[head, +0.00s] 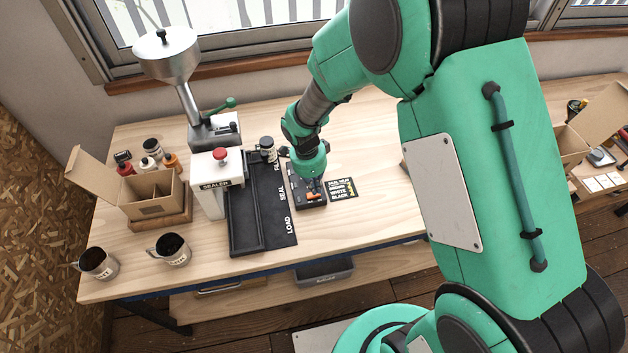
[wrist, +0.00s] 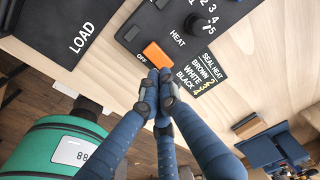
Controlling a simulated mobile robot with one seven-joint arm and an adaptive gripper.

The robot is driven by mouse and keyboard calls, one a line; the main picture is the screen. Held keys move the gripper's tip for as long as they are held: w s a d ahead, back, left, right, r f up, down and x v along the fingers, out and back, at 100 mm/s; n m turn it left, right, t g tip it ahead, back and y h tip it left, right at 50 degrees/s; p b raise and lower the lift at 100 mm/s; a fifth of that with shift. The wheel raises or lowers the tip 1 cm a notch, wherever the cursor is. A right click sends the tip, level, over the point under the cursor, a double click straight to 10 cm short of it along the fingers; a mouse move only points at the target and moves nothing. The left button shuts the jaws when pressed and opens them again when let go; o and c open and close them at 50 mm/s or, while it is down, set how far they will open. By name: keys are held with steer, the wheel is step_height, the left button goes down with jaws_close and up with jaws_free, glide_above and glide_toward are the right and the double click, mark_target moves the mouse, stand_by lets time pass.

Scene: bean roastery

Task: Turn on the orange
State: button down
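The orange switch (wrist: 157,54) sits on the front edge of a black heat control box (wrist: 172,22). The word OFF is printed beside the switch. In the head view the switch (head: 314,196) shows as a small orange patch on the box (head: 309,204). My gripper (wrist: 158,78) points at the switch with its dark blue fingers drawn together and nothing between them. Its tips are right beside the switch's near edge; I cannot tell whether they touch it. In the head view my gripper (head: 314,185) is just above the box, partly hiding it.
A black dial (wrist: 197,24) with numbers is on the same box. A seal heat card (head: 342,188) lies to its right. The black LOAD/SEAL/FILL mat (head: 280,238) and the sealer (head: 208,196) stand left. Bare wood (head: 375,205) lies to the right.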

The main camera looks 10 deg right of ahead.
mark_target(313, 197)
steer(key=shift+d+f, duration=0.15)
steer(key=shift+f, duration=0.8)
steer(key=shift+s+d+f+b, duration=0.1)
steer(key=shift+d+f+b, duration=0.1)
steer(key=shift+f+b, duration=0.5)
steer(key=shift+d+r, duration=0.1)
steer(key=shift+r, duration=0.1)
steer(key=shift+a+r+b, duration=0.1)
steer(key=shift+a+b, duration=0.25)
steer(key=shift+a, duration=0.65)
